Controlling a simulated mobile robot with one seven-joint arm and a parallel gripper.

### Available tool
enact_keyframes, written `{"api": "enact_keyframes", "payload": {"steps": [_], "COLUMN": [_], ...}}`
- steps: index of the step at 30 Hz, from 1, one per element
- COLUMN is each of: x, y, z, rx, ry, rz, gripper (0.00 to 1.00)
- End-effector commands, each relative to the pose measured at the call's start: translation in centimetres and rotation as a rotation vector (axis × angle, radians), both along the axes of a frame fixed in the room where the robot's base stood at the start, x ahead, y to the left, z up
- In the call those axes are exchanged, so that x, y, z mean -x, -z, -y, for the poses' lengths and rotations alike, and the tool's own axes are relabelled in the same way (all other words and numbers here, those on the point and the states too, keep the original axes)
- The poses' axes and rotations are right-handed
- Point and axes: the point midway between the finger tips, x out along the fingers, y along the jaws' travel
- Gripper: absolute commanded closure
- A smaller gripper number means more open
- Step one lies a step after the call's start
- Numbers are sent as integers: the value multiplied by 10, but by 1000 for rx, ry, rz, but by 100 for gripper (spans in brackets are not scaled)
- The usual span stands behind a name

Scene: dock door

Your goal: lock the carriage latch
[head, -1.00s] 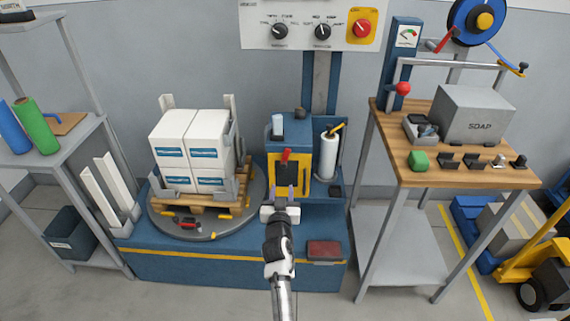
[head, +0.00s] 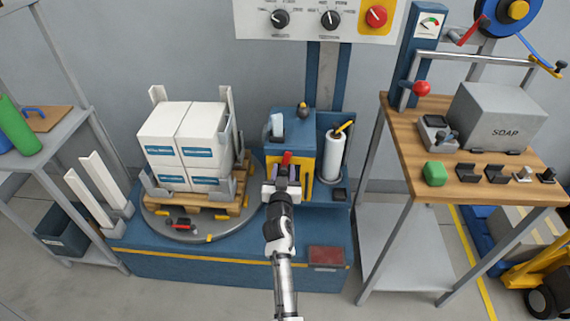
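The carriage (head: 305,160) is a blue and yellow box on the blue mast behind the turntable. A short red lever (head: 286,159), which looks like the latch, stands up on its front face. My gripper (head: 283,174) is in front of the carriage face, at the lower end of the red lever. Its fingertips overlap the lever's base in the picture, so I cannot tell whether they touch it. The hand hides much of the carriage's dark front panel, and the finger gap is too small to read.
A pallet (head: 207,203) of white boxes (head: 184,146) stands on the round turntable (head: 160,228) at left. A white film roll (head: 334,155) stands right of the carriage. A wooden bench (head: 400,138) with a grey box (head: 497,118) is further right. A control panel (head: 304,18) hangs above.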

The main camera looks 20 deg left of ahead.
Motion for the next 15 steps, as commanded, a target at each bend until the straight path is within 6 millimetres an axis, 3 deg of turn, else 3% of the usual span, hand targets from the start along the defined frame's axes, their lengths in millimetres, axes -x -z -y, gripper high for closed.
{"api": "enact_keyframes", "payload": {"steps": [11,15], "x": [1,1], "y": [0,0], "z": [0,0], "rx": [1,1], "ry": [0,0], "rz": [0,0], "gripper": [62,77]}}
